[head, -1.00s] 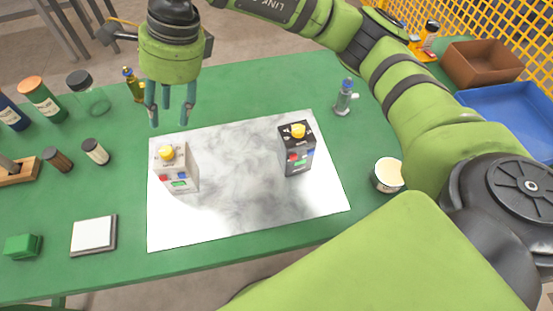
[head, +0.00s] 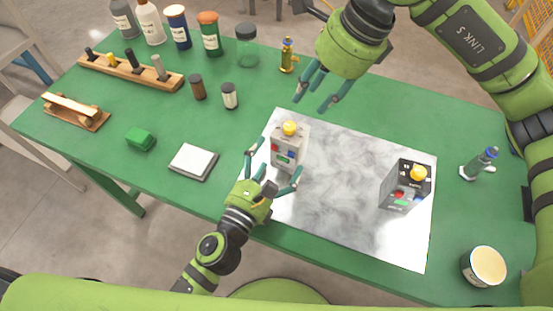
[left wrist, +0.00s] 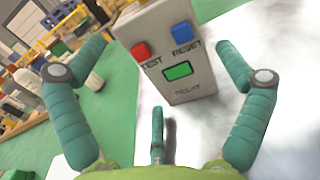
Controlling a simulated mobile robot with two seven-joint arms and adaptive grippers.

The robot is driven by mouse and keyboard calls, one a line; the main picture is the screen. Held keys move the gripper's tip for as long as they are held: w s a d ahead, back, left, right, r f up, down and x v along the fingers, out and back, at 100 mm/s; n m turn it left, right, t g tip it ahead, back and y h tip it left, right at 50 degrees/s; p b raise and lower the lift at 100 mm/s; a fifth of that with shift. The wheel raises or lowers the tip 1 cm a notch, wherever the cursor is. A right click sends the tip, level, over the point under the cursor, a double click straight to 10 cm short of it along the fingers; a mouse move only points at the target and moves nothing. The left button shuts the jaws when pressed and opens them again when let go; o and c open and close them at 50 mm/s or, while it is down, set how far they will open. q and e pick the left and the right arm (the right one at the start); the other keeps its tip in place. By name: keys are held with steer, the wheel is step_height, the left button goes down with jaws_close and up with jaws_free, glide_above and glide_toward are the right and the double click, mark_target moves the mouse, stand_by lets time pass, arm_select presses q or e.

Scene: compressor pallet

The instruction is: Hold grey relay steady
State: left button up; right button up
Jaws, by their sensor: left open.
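The grey relay (head: 287,154) stands upright on the left part of the marbled white mat (head: 345,192), with a yellow knob on top. My left gripper (head: 273,165) is open at its near side, fingers spread to either side of it. In the left wrist view the relay (left wrist: 168,60) shows a red TEST button, a blue RESET button and a green display between the open fingers (left wrist: 160,95); I see gaps between it and them. My right gripper (head: 326,88) hangs open and empty above and behind the relay. A dark relay (head: 404,186) stands on the mat's right.
A green block (head: 140,139) and a white-topped square pad (head: 193,162) lie left of the mat. Two small jars (head: 229,96), bottles (head: 210,35) and a wooden rack (head: 132,72) stand behind. A round tin (head: 483,266) is at the right front.

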mark_target(286, 138)
arm_select(q)
steer(key=shift+x, duration=3.45)
